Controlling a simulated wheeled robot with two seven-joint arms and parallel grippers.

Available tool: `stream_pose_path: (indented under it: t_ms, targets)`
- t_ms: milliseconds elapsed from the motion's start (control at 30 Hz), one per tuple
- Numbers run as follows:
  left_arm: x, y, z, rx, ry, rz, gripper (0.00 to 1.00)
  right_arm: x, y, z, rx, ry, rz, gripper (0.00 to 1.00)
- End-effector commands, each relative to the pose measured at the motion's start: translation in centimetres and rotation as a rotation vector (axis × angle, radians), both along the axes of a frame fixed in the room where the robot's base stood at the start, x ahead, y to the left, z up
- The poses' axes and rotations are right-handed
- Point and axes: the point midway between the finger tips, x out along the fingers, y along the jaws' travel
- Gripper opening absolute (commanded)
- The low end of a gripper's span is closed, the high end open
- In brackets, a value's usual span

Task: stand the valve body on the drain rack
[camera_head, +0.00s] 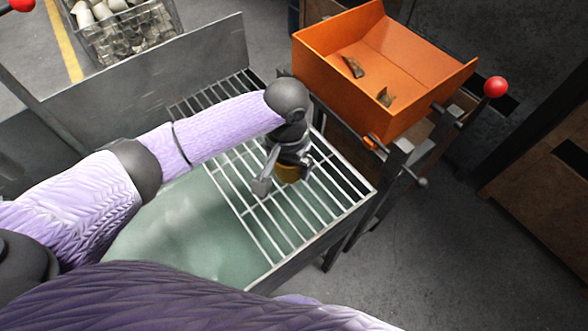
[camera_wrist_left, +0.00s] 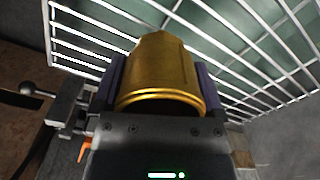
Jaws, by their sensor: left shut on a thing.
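My left gripper (camera_head: 284,172) is over the drain rack (camera_head: 279,242), a grid of metal bars across the right part of a tank. It is shut on the brass-coloured valve body (camera_head: 288,173), which is mostly hidden by the gripper in the head view. In the left wrist view the valve body (camera_wrist_left: 160,75) sits between the two fingers of the gripper (camera_wrist_left: 160,92), with the rack bars (camera_wrist_left: 262,75) beyond it. I cannot tell whether the valve body touches the bars. My right gripper is not in view.
Greenish liquid (camera_head: 180,230) fills the tank left of the rack. A tall metal panel (camera_head: 150,75) stands behind the tank. An orange bin (camera_head: 420,75) with two dark pieces stands just beyond the rack. A crate of metal parts (camera_head: 125,30) is at the top left.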

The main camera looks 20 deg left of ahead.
Motion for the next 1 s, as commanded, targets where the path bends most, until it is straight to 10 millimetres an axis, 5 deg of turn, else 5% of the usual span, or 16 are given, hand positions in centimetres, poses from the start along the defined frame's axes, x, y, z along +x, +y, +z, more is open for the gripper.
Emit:
stream_pose_path:
  t_ms: [200, 500, 533, 567, 833, 1000]
  targets:
    - [0.0, 0.0, -3.9, 0.001, 0.001, 0.001, 0.00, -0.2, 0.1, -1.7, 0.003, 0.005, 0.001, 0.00]
    - [0.0, 0.0, -3.9, 0.000, -0.002, 0.001, 0.00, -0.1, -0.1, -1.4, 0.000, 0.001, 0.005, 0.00]
    - [0.0, 0.0, -3.9, 0.001, -0.001, 0.001, 0.93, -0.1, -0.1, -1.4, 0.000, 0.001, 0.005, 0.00]
    - [0.0, 0.0, -3.9, 0.001, -0.001, 0.001, 1.00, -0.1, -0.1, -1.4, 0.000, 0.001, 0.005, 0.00]
    - [0.0, 0.0, -3.5, 0.001, -0.002, 0.000, 1.00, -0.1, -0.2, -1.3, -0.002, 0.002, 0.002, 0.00]
    - [0.0, 0.0, 0.9, -0.002, -0.006, -0.001, 1.00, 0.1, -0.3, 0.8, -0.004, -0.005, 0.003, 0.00]
